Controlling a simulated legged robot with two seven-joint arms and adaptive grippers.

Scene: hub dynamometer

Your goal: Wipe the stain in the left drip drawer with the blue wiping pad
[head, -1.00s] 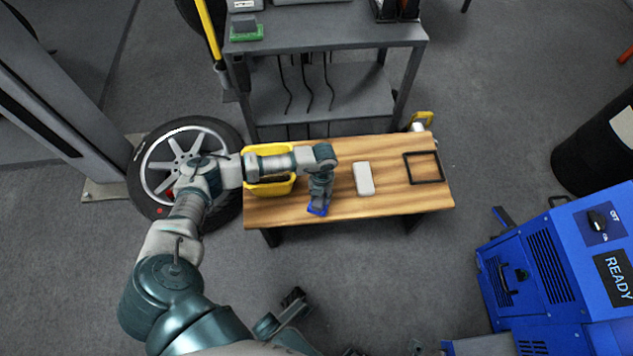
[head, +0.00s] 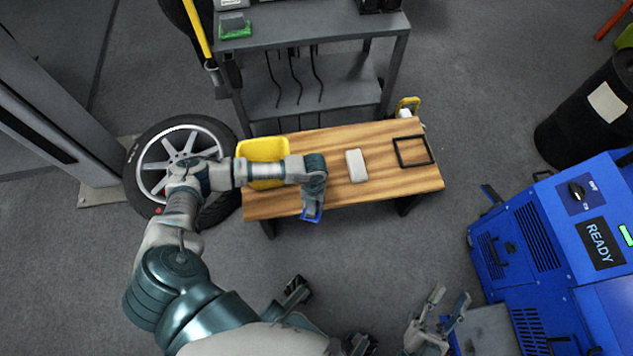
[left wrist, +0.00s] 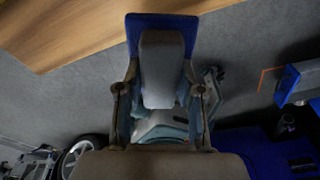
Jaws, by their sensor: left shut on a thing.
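The blue wiping pad (head: 311,216) is at the front edge of the wooden bench, below my left gripper (head: 313,203). In the left wrist view the pad (left wrist: 140,25) has a grey block handle (left wrist: 162,70) on it. My left gripper (left wrist: 162,100) is shut on that handle, with a finger on each side. My right gripper (head: 448,302) is at the bottom of the head view, its fingers apart and empty. A grey flat metal part (head: 488,328) shows low on the blue machine (head: 548,240); I cannot tell whether it is a drip drawer. No stain can be made out.
The wooden bench (head: 400,183) carries a yellow bin (head: 262,150), a pale block (head: 356,166) and a black frame (head: 413,151). A wheel (head: 178,165) lies at the left. A black drum (head: 590,125) stands at the right. Floor between bench and blue machine is clear.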

